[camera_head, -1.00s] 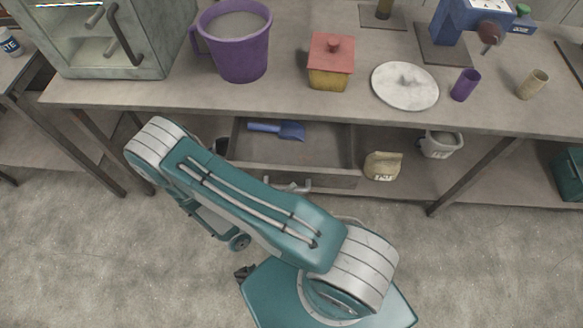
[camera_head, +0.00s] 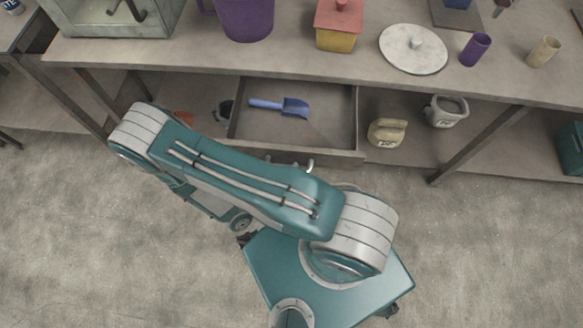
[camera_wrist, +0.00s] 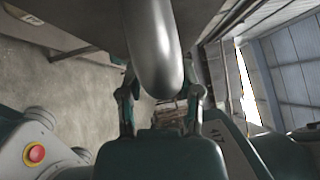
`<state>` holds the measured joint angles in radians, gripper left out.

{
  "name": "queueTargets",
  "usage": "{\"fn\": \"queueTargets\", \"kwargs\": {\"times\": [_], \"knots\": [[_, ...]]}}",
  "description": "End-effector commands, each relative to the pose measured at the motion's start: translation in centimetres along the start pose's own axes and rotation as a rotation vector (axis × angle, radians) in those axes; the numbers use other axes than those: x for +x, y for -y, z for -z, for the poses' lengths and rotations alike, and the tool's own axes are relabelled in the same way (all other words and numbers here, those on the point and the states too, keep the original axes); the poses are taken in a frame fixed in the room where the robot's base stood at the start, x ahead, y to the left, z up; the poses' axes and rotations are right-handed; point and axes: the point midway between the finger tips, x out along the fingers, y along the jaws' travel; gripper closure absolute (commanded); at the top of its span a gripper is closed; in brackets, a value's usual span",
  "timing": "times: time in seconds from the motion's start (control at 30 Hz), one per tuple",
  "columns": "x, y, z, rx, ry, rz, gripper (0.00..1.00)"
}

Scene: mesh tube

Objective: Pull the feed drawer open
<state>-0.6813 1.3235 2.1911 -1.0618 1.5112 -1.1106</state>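The feed drawer (camera_head: 325,128) stands well out from under the workbench in the head view, its inside open to view. A blue scoop (camera_head: 290,107) lies in it near the back. The metal handle (camera_head: 310,166) is on the drawer's front and mostly hidden behind my arm. In the wrist view the handle (camera_wrist: 153,50) is a thick rounded grey bar. My gripper (camera_wrist: 160,95) has a finger on each side of this bar, close against it, and appears shut on it. The head view hides my gripper behind my arm.
The workbench (camera_head: 300,63) carries a purple mug (camera_head: 245,18), a red-lidded yellow box (camera_head: 337,28), a white disc (camera_head: 413,48) and small cups. A beige sack (camera_head: 387,132) and a grey bucket (camera_head: 445,111) stand right of the drawer. The front floor (camera_head: 480,250) is clear.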

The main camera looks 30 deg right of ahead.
Motion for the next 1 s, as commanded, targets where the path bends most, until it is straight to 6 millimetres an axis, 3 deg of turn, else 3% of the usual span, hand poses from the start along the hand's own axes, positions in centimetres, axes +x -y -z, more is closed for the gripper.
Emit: {"fn": "queueTargets", "kwargs": {"times": [0.33,0.47,1.0], "knots": [[-0.1,0.2,0.0,0.000,0.001,0.005,0.43],[-1.0,0.1,-0.1,0.002,0.005,0.005,0.43],[-10.8,-0.1,-0.1,0.001,0.004,0.002,0.43]]}}
